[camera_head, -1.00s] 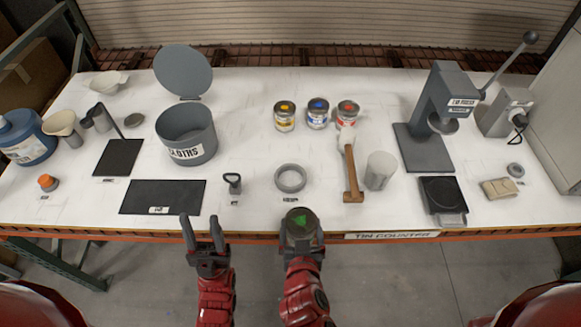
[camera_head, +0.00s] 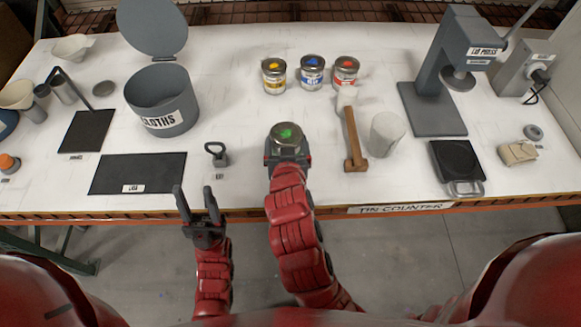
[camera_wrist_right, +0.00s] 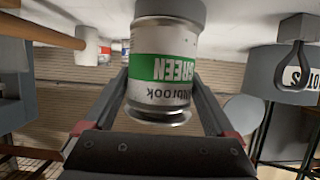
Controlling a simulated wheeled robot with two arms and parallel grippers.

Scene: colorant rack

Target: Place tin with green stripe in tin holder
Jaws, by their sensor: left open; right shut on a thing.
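The tin with the green stripe (camera_head: 287,136) has a green mark on its lid. In the right wrist view the tin (camera_wrist_right: 163,62) appears inverted, with a green label band reading GREEN. My right gripper (camera_head: 287,152) is shut on it, over the counter's front middle. The grey ring-shaped tin holder is hidden under the tin and gripper in the head view. A grey band (camera_wrist_right: 170,12) shows at the tin's base in the wrist view; I cannot tell whether the tin sits inside it.
Yellow (camera_head: 274,78), blue (camera_head: 312,75) and red (camera_head: 345,74) tins stand behind. A mallet (camera_head: 353,140) and white cylinder (camera_head: 387,134) are right of the gripped tin.

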